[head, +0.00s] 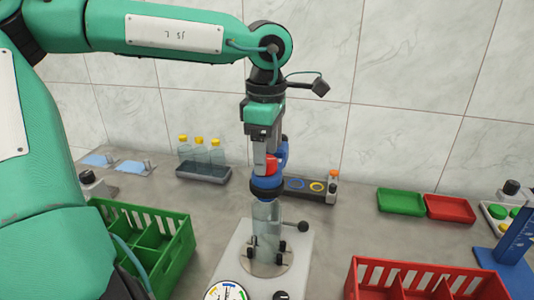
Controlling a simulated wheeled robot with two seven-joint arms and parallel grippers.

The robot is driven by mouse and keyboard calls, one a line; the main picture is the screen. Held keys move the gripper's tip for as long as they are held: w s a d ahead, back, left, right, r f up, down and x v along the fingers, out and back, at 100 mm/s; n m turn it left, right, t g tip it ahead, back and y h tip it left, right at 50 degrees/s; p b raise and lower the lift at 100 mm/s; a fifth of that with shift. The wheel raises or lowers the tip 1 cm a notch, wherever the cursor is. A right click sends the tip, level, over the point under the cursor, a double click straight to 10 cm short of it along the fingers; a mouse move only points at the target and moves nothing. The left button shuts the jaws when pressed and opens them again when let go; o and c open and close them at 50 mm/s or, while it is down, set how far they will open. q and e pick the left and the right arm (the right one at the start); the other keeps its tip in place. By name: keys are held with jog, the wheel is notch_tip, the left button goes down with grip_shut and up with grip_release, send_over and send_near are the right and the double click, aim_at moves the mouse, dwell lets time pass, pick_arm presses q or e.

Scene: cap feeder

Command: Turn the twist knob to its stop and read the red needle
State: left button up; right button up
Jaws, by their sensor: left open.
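A round gauge (226,292) with coloured marks on its white face sits at the bottom edge, partly cut off. I cannot make out its red needle. A small black knob (282,295) with a pale mark is right of the gauge, on the front of a light base plate (236,250). My left gripper (266,168) points straight down, open, well above and behind the knob and apart from it. It overlaps red and blue parts above a clear bottle (267,222) standing in the plate's holder; contact there is unclear. My right gripper is out of view.
A green crate (180,228) stands left and a red crate (420,268) right of the plate. A lever with a black ball (302,227) sticks out rightward. Yellow-capped bottles (201,153), a green tray (400,202) and a red tray (449,208) lie further back.

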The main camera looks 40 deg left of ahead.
pick_arm(q)
jog(key=shift+r+p, duration=1.7)
jog(key=shift+r, duration=1)
